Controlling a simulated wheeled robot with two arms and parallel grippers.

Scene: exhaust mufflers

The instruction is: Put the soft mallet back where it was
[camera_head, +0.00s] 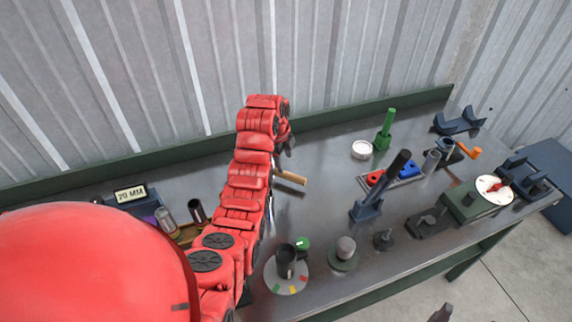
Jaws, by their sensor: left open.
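A tan wooden handle (291,177), which looks like the soft mallet's, sticks out to the right from behind my left arm. The arm covers the other end, so I cannot see the mallet head. My left gripper (290,145) is above and beyond the handle in the picture, with its dark fingers partly hidden by its own red links. It is open, with nothing visible in it. A dark tip at the bottom edge (441,314) may be part of my right gripper; too little shows to tell its state.
A round plate with coloured marks (287,283) is near the front. The "29 MM" sign (131,194) is left.

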